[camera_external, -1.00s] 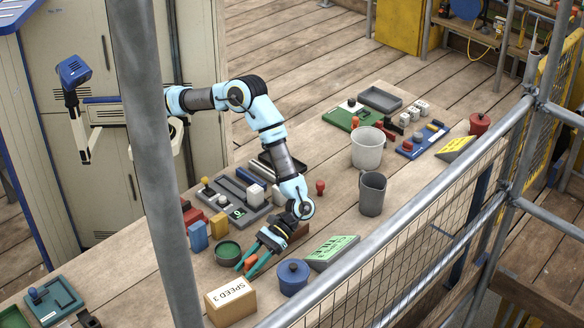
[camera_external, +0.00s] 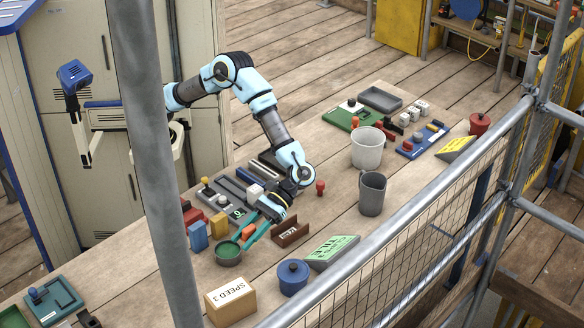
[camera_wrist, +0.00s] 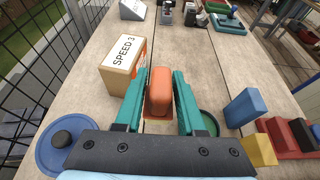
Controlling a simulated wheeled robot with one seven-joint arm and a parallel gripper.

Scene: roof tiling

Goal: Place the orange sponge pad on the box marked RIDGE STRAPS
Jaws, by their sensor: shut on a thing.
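The orange sponge pad (camera_wrist: 159,91) is held between the two teal fingers of my gripper (camera_wrist: 159,100); the fingers are shut on its sides. In the external view the pad (camera_external: 249,231) shows between the fingers of my gripper (camera_external: 251,234), beside the green round dish (camera_external: 228,253). It seems to be above the table, but the height is hard to tell. I cannot read RIDGE STRAPS on any box. A cardboard box (camera_external: 230,303) at the front reads SPEED 3; it also shows in the wrist view (camera_wrist: 122,62).
A blue lidded pot (camera_external: 292,277) and a green sign block (camera_external: 332,252) stand at the front right. A brown labelled holder (camera_external: 290,232) is right of my gripper. Blue and yellow blocks (camera_external: 198,236) stand left. A grey cup (camera_external: 372,194) stands farther right. A railing crosses the front.

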